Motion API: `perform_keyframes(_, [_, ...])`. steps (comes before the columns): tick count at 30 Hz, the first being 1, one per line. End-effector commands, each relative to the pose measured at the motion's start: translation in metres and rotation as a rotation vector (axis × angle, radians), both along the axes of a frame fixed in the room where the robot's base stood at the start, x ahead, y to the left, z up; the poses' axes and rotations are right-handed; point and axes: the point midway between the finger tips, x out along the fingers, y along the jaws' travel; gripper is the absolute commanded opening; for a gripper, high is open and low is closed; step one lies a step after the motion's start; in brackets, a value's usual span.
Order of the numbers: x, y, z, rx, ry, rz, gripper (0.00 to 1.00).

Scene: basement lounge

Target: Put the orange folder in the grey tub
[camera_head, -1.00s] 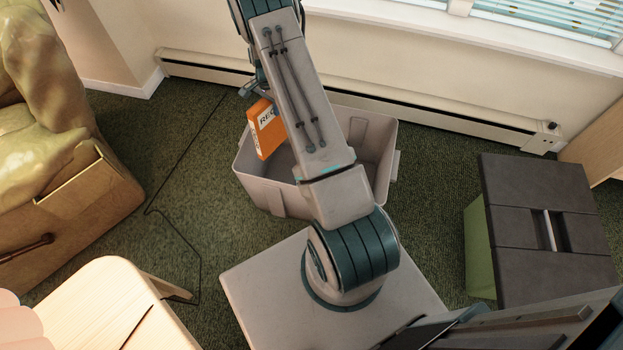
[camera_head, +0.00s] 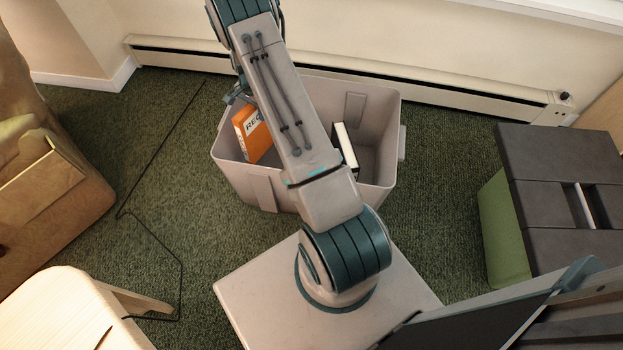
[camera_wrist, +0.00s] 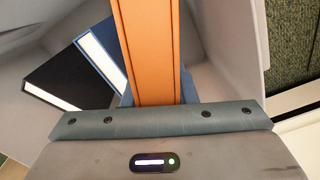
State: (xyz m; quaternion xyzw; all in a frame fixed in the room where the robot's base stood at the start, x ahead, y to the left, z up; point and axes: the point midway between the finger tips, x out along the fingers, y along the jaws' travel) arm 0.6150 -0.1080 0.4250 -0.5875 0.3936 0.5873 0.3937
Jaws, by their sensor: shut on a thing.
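The orange folder (camera_head: 252,136) with a white label is upright at the left part of the grey tub (camera_head: 262,190) in the head view. My gripper (camera_head: 238,96) is shut on its upper end, partly hidden by my arm. In the wrist view the orange folder (camera_wrist: 152,55) extends away from my gripper (camera_wrist: 155,105), between the pale walls of the grey tub (camera_wrist: 228,45). Its lower end appears within the tub opening; I cannot tell whether it touches the bottom.
A black book (camera_wrist: 68,72) and a blue book (camera_wrist: 103,55) lie in the tub. A dark-topped green storage box (camera_head: 508,235) stands at right, a wooden stool (camera_head: 70,310) at lower left. A black cable (camera_head: 150,232) crosses the carpet. A baseboard heater (camera_head: 450,88) runs behind.

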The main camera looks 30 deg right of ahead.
Motion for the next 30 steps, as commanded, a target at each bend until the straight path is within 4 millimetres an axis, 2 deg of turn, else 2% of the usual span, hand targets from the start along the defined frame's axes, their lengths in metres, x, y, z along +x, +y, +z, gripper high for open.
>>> perform_keyframes(1, [0.000, 0.000, -0.017, 0.000, 0.000, 0.000, 0.00])
perform_keyframes(9, [0.000, 0.000, -0.060, 0.000, -0.001, 0.000, 0.00])
perform_keyframes(15, [0.000, 0.000, -0.080, -0.001, -0.001, 0.000, 0.00])
perform_keyframes(22, [0.000, 0.000, -0.091, 0.000, 0.000, 0.000, 0.00])
perform_keyframes(30, [0.000, 0.000, -0.133, 0.000, 0.000, 0.001, 0.00])
